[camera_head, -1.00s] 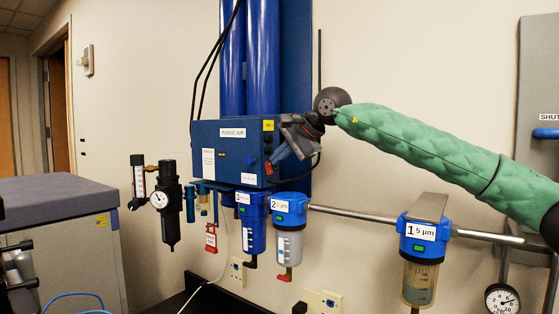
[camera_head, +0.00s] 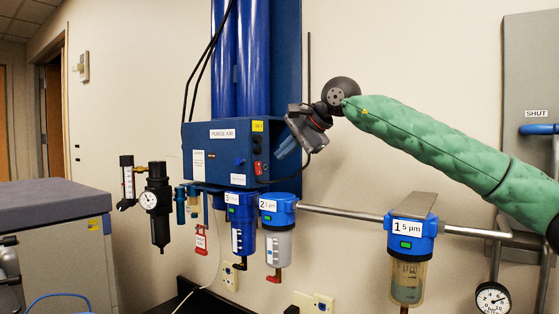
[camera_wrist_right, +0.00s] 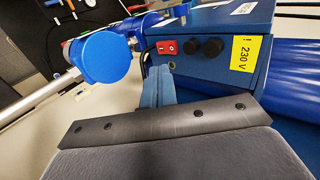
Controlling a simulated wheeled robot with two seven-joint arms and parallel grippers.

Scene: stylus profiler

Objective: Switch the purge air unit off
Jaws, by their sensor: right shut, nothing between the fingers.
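The purge air unit (camera_head: 222,160) is a blue box with a PURGE AIR label, below tall blue columns on the wall. A red rocker switch (camera_wrist_right: 166,47) sits on its end face beside two black knobs; the switch also shows small in the head view (camera_head: 258,167). I cannot tell which way the rocker is pressed. My right gripper (camera_head: 281,151) is just right of the box, apart from it. In the wrist view its blue fingers (camera_wrist_right: 158,78) are shut and empty, with their tips below the switch in the picture. My left gripper is not in view.
Blue-topped filters (camera_head: 278,203) and (camera_head: 410,228) hang on a metal pipe (camera_head: 345,213) below and right of the unit. A black cable runs beside the switch. A gauge regulator (camera_head: 157,200) and a grey cabinet (camera_head: 50,240) stand left.

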